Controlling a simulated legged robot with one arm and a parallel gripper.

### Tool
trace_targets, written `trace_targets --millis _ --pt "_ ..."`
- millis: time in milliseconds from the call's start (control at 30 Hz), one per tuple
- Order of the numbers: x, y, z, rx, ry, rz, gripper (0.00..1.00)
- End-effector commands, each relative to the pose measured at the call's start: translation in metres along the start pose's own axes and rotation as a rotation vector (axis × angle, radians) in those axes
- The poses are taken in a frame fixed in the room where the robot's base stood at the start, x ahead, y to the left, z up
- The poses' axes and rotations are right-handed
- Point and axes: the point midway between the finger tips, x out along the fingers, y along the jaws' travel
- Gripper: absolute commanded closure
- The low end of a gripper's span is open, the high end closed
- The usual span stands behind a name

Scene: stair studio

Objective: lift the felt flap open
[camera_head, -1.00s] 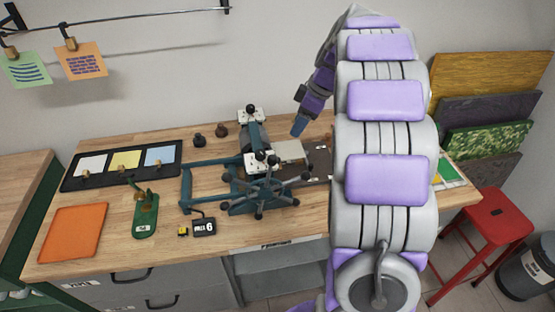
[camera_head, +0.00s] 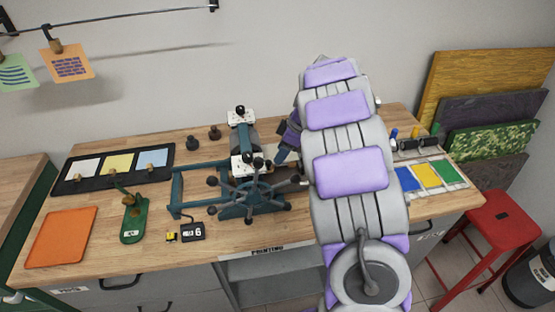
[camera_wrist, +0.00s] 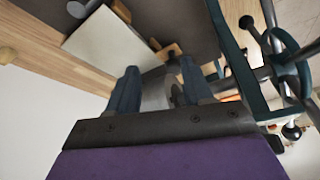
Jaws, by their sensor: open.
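The press with its teal frame and spoked wheel (camera_head: 252,195) stands in the middle of the bench. In the wrist view, a pale cream, flat piece (camera_wrist: 108,42), likely the felt flap, lies on a dark grey bed (camera_wrist: 165,18). A small wooden block (camera_wrist: 170,50) sits by its edge. My gripper (camera_wrist: 158,82) is open, its two blue fingers apart, pointing toward the side of the pale piece. Whether they touch it is unclear. In the head view my gripper (camera_head: 281,156) is low beside the press. My arm hides most of the bed and the pale piece there.
The teal press parts (camera_wrist: 238,60) are close on the right in the wrist view. An orange sheet (camera_head: 62,237), a green stand (camera_head: 134,225) and a black tray of coloured cards (camera_head: 118,165) lie to the left. Ink pads (camera_head: 427,176) lie right. A red stool (camera_head: 497,212) stands beside the bench.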

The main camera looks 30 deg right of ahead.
Motion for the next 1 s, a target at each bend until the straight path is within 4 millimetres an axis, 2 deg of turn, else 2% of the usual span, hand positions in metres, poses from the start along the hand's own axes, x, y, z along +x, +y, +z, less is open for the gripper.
trace_targets --millis 100,233,400,633,1000 --pt "0.02 -0.006 -0.007 -0.006 -0.008 0.004 0.49" --pt "0.032 -0.008 -0.01 -0.006 -0.009 0.006 0.49" --pt "0.038 -0.003 -0.004 -0.005 -0.001 -0.003 0.49" --pt "0.036 -0.002 -0.003 -0.004 0.0 -0.001 0.49" --pt "0.036 -0.002 -0.003 -0.004 -0.002 0.001 0.85"
